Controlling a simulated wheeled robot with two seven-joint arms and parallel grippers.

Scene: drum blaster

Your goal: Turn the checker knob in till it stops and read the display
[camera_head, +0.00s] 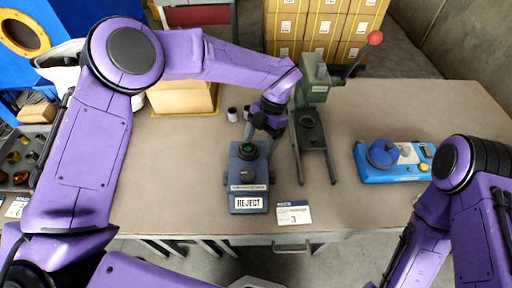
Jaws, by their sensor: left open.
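A blue-grey device (249,176) stands near the front edge of the table, with a dark round part with a green ring (247,151) on top. A white panel reading "REJECT" (249,202) is on its front. My left gripper (257,135) is open, pointing down just over the back of this device; I cannot tell whether it touches the round part. A bright blue unit (400,172) at the right carries a large blue round knob (382,153) and small coloured buttons. I cannot tell which one is the checker. My right gripper is out of view.
A green lever press (314,90) with a red-ball handle stands right behind my left gripper. A card marked 3 (293,213) lies at the front edge. Small cups (233,114) and a cardboard box (183,99) sit behind. The table between the press and the blue unit is clear.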

